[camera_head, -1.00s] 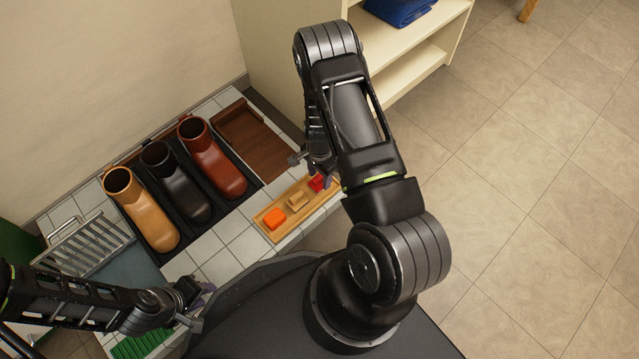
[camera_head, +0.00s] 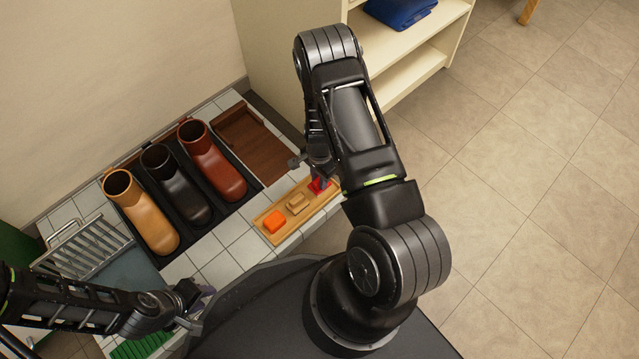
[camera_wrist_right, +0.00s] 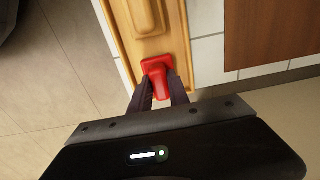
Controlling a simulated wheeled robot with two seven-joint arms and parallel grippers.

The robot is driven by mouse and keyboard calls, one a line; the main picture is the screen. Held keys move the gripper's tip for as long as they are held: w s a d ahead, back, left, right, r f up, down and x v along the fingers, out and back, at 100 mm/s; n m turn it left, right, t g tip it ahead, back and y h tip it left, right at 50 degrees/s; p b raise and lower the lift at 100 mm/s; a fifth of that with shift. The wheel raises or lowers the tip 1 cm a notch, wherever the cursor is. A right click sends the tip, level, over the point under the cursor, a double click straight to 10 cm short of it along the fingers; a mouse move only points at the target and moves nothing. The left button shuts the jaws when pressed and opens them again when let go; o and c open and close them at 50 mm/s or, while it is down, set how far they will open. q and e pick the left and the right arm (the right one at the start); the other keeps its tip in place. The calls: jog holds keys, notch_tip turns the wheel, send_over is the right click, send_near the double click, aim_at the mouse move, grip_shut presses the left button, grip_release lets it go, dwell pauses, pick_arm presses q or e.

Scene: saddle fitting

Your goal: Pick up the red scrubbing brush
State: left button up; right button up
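The red scrubbing brush (camera_head: 319,187) lies at the right end of the wooden tray (camera_head: 270,239), partly hidden by my right gripper. In the right wrist view the brush (camera_wrist_right: 158,76) sits between the two dark fingers of my right gripper (camera_wrist_right: 160,98). The fingers stand on either side of the brush's near part; I cannot tell whether they press on it. My right gripper (camera_head: 318,178) is low over the tray's end in the head view. My left gripper (camera_head: 196,303) is at the lower left, away from the tray; its fingers are unclear.
An orange brush (camera_head: 274,222) and a tan brush (camera_head: 297,204) lie in the same tray. Tan, black and red-brown boots (camera_head: 213,160) stand on a dark mat behind it. A brown wooden tray (camera_head: 262,145) and a shelf unit (camera_head: 275,50) are further back.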

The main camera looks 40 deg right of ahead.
grip_shut()
notch_tip(320, 180, up, 10)
jog(key=p, duration=0.4)
dwell(0.3)
dwell(0.4)
grip_release()
grip_shut()
